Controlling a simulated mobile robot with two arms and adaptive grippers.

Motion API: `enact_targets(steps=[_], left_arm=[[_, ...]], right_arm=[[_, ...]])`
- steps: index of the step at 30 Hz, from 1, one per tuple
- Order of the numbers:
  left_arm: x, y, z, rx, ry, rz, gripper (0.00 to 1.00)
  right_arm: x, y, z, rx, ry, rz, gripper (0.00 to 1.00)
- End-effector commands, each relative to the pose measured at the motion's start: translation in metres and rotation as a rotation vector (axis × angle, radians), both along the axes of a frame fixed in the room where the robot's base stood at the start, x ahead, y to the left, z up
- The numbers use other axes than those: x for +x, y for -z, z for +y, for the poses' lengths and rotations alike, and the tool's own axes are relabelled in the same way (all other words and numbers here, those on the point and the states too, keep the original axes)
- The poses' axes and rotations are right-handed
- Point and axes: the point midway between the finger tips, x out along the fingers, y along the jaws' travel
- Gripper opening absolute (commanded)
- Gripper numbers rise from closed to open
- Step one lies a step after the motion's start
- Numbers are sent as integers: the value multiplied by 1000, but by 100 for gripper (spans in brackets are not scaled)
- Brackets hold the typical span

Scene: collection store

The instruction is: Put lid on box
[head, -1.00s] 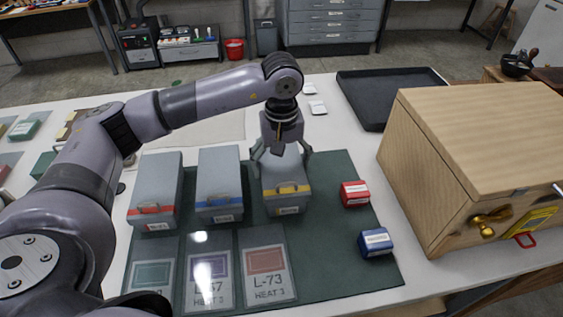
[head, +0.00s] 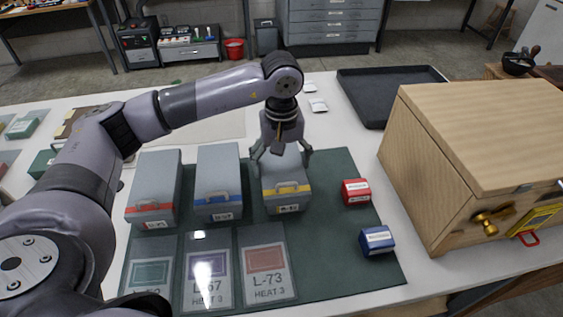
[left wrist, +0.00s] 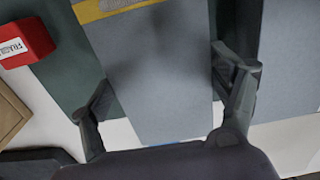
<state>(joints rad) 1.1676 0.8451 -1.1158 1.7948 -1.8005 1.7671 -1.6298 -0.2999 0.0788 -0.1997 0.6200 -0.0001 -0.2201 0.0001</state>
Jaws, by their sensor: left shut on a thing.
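A grey box with a yellow band (head: 287,188) and a label on its front stands on the dark green mat (head: 340,240). Its flat grey lid (left wrist: 160,75) fills the middle of the left wrist view, with the yellow band at the top. My left gripper (head: 282,154) points down over its rear half, one finger at each long side, shut on it. The seam between lid and box is not clear, so I cannot tell how it is seated. My right gripper is not in view.
Blue-banded (head: 219,185) and red-banded (head: 154,190) grey boxes stand close on the left. A red block (head: 355,192) and a blue block (head: 377,240) lie to the right. Labelled cards (head: 266,265) lie in front. A large wooden chest (head: 470,170) bounds the right side.

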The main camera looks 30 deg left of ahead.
Motion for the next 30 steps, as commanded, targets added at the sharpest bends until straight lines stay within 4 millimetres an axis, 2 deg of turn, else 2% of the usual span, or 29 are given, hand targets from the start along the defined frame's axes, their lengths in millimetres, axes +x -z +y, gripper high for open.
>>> enact_targets(steps=[7,8,15,25,30], left_arm=[[0,0,0,0,0,0,57],[0,0,0,0,0,0,84],[0,0,0,0,0,0,100],[0,-1,0,0,0,0,100],[1,-17,0,-1,0,-5,100]], right_arm=[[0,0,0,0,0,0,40],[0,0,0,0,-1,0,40],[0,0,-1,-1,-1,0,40],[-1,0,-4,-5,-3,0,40],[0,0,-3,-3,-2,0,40]])
